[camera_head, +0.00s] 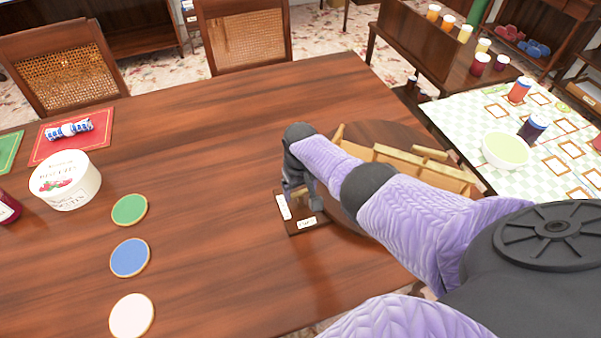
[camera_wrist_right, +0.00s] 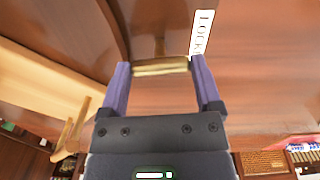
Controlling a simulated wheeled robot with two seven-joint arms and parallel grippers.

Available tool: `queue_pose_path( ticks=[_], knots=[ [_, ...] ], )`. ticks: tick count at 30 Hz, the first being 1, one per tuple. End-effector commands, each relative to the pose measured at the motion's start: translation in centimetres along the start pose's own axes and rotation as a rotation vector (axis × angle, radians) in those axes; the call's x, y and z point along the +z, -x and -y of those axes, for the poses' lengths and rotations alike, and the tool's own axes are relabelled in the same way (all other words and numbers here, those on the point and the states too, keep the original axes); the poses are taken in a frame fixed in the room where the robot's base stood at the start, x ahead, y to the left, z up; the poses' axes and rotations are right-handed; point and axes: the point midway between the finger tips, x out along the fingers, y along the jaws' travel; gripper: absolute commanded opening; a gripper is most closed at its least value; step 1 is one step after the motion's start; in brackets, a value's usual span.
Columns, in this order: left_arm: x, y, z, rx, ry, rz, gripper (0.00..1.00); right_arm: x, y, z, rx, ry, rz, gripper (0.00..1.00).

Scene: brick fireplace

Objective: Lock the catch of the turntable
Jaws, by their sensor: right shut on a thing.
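The turntable (camera_head: 370,132) is a round dark wooden disc on the table, partly hidden behind my right arm. A small dark plate (camera_head: 309,232) with two white labels lies beside its left edge. In the wrist view one label (camera_wrist_right: 202,32) reads "LOCK", partly cut off by a finger. My right gripper (camera_head: 300,197) is over this plate. In the wrist view my right gripper (camera_wrist_right: 160,78) has its two purple fingers at the ends of a brass catch handle (camera_wrist_right: 160,68), shut on it. The catch is hidden in the head view. My left gripper is not in view.
Light wooden pieces (camera_head: 430,153) stand on the turntable. Green, blue and white coasters (camera_head: 130,258) and a white tub (camera_head: 65,180) are on the left. A side table (camera_head: 455,112) with a bowl (camera_head: 506,151) and cans is at right. The table's middle is clear.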

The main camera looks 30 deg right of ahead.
Motion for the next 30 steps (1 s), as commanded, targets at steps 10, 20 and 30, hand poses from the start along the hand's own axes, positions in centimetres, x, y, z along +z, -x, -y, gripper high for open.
queue_pose_path(
  ticks=[10, 20, 30],
  knots=[
    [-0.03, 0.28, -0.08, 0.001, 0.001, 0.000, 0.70, -0.18, 0.16, 0.03, -0.001, -0.107, -0.006, 0.23],
    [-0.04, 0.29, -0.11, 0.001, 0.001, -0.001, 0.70, -0.21, 0.16, 0.01, -0.001, -0.123, -0.007, 0.23],
    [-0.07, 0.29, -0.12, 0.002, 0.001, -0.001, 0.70, -0.15, 0.13, 0.00, -0.001, -0.122, -0.005, 1.00]
  ],
)
